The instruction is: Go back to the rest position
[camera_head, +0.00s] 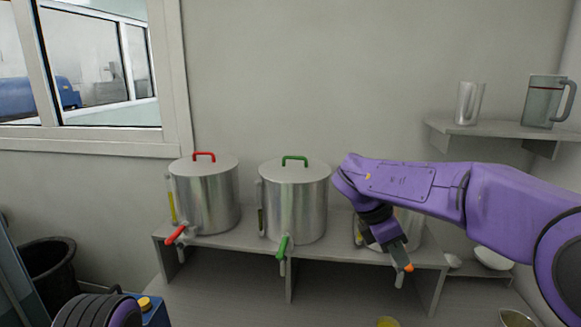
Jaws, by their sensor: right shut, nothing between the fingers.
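My right arm comes in from the right edge in purple and reaches across the shelf's right end. My right gripper (404,262) points down and is shut with nothing in it. It is in front of a third metal tank (411,232), which my arm largely hides. A dark ribbed part with purple at the bottom left edge looks like part of my left arm. My left gripper is not in view.
Two metal tanks, one with a red handle (206,195) and one with a green handle (296,205), stand on a grey bench (250,245). A wall shelf (500,129) holds a metal cup (468,103) and a jug (543,101). A black bin (50,268) stands left. White bowls (493,259) are right.

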